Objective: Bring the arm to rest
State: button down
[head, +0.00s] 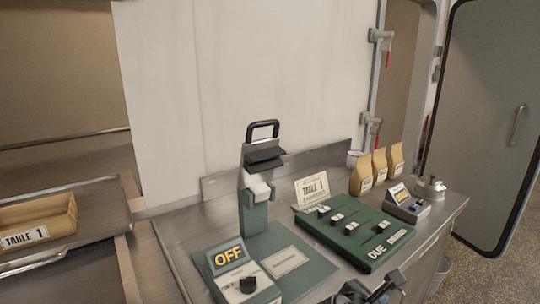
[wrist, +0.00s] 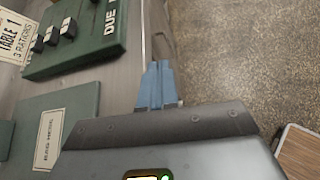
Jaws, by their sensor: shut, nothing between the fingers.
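My gripper (head: 368,292) shows at the bottom edge of the head view, in front of the counter's near edge, with most of the arm out of frame. In the wrist view its two blue-grey fingers (wrist: 156,84) are together with nothing between them. The fingers point past the counter edge, apart from the green board and over the floor side. The gripper touches nothing that I can see.
The steel counter (head: 182,241) holds a green slider board (head: 345,262), a press with a black handle (head: 262,160), an OFF switch box (head: 243,285), a TABLE 1 card (head: 312,189), paper bags (head: 379,166) and a bell (head: 430,189). A tray (head: 98,215) is left. Open floor (wrist: 240,60) lies beside the counter.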

jog(key=s+d+f+m+t+y, duration=0.15)
jog(key=s+f+m+y, duration=0.35)
jog(key=s, duration=0.6)
jog(key=s+f+m+t+y, duration=0.25)
jog(key=s+f, duration=0.35)
jog(key=s, duration=0.6)
jog(key=s+a+r+m+t+y, duration=0.1)
jog(key=s+r+m+t, duration=0.1)
jog(key=s+r+m, duration=1.4)
jog(key=s+m, duration=0.1)
jog(key=s, duration=0.3)
jog(key=shift+a+t, duration=0.4)
jog(key=shift+y, duration=0.25)
